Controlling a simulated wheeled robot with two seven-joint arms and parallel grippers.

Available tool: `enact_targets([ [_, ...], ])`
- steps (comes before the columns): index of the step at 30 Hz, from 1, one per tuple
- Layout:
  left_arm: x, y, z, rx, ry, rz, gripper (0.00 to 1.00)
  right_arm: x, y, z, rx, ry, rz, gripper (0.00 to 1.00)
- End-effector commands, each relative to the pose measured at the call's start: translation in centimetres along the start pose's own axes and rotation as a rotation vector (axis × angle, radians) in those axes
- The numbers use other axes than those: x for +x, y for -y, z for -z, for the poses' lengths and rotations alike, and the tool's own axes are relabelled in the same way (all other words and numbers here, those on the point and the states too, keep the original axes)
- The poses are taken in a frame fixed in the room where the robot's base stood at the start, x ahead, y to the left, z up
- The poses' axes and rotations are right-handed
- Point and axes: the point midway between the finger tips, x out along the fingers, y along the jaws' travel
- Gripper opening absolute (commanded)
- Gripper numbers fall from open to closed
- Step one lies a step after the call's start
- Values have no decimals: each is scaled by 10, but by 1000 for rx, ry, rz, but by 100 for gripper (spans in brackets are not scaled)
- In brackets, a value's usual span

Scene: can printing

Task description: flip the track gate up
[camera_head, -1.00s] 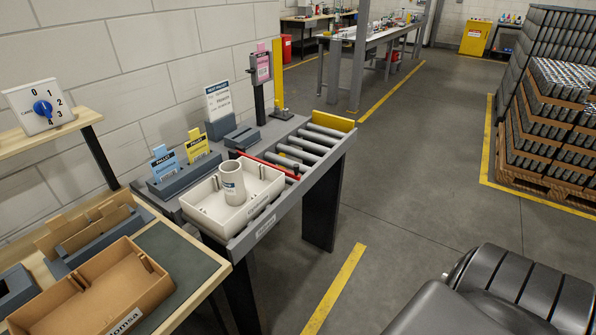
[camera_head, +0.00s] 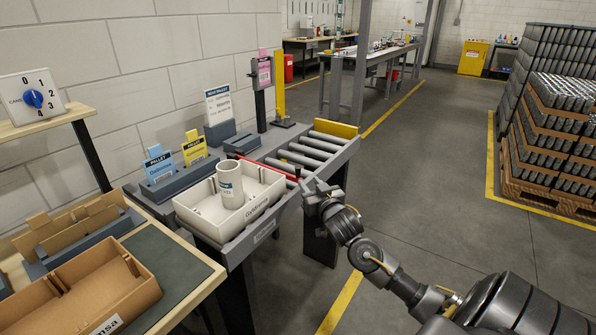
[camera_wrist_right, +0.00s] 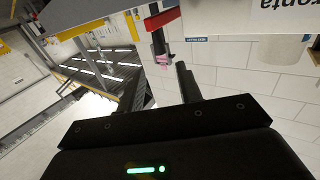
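The track gate (camera_head: 286,175) is a red bar lying low across the roller track, just behind the white tray. Its black knob (camera_head: 298,171) stands at the track's near right edge. In the right wrist view the red bar (camera_wrist_right: 161,19) shows at the top, ahead of the fingers. My right gripper (camera_head: 312,186) is beside the track's right edge, close to the knob. In the wrist view its two fingers (camera_wrist_right: 160,78) are spread with nothing between them. Whether a finger touches the knob cannot be told. My left gripper is out of view.
Card holders and a post stand along the wall side. Open floor lies right of the track.

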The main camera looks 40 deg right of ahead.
Motion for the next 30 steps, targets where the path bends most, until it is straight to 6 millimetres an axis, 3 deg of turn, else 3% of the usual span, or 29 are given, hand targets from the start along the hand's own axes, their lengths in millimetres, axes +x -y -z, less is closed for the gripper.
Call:
enact_targets([
  [15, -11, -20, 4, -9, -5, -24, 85, 87, 0, 1, -1, 0, -1, 35],
  [21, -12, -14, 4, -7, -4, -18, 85, 100, 0, 0, -1, 1, 0, 35],
  [30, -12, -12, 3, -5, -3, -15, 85, 102, 0, -1, -1, 1, 0, 34],
])
